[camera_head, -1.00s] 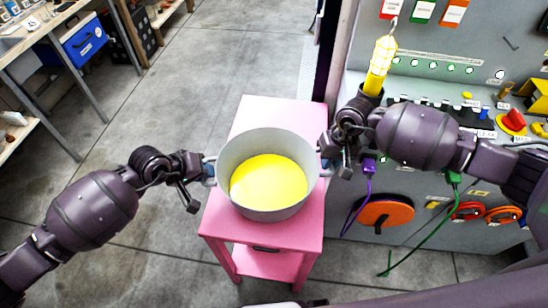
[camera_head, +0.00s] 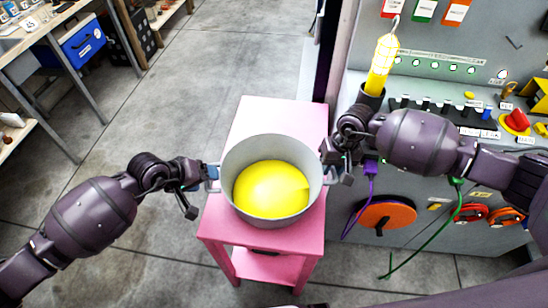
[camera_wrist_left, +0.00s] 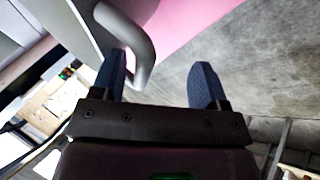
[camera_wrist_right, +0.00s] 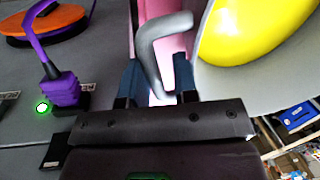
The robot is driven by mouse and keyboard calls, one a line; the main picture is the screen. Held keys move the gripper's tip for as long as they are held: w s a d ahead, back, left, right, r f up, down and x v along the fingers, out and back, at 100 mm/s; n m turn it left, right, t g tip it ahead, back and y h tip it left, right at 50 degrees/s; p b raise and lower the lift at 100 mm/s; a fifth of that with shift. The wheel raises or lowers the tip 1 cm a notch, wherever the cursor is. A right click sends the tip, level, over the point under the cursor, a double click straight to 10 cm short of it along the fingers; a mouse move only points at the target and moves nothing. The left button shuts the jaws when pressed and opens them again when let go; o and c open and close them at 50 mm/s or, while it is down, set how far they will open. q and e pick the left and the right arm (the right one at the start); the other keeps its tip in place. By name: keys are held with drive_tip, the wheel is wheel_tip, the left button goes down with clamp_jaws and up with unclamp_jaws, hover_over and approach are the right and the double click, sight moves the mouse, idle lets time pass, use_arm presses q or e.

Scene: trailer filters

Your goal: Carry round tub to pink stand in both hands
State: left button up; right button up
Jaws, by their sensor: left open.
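The round tub (camera_head: 232,170) is grey with a yellow filling. It is over the pink stand (camera_head: 262,118), seemingly resting on its top; its underside is hidden. My left gripper (camera_head: 211,173) is at the tub's left handle. In the left wrist view its fingers (camera_wrist_left: 160,80) are wide apart, with the curved handle (camera_wrist_left: 143,50) close to one finger. My right gripper (camera_head: 340,172) is at the right handle (camera_head: 330,177). In the right wrist view the handle (camera_wrist_right: 153,60) passes between the fingers (camera_wrist_right: 158,78), which are closer together; whether they grip it is unclear.
A grey panel (camera_head: 450,90) with hanging tags, cables and orange discs stands close on the right. A yellow caged lamp (camera_head: 382,65) is behind my right gripper. A shelf with a blue box (camera_head: 84,42) stands at the far left. The floor between is clear.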

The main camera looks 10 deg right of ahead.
use_arm(q)
drive_tip(key=shift+s+d+r, duration=0.15)
drive_tip(key=shift+d+r, duration=0.1)
drive_tip(key=shift+d, duration=0.35)
use_arm(e)
drive_tip(key=shift+s+a+r, duration=0.1)
drive_tip(key=shift+a, duration=0.5)
use_arm(q)
drive_tip(key=a+v, duration=0.1)
drive_tip(key=v, duration=0.7)
drive_tip(key=shift+f, duration=0.2)
use_arm(e)
drive_tip(key=shift+d, duration=0.35)
drive_tip(key=o, duration=0.8)
drive_tip(key=r, duration=0.4)
drive_tip(key=d+r, duration=0.1)
drive_tip(key=r, duration=0.3)
drive_tip(key=d+r, duration=0.1)
drive_tip(key=r, duration=0.2)
drive_tip(key=shift+w+r, duration=0.3)
drive_tip(key=shift+r, duration=0.1)
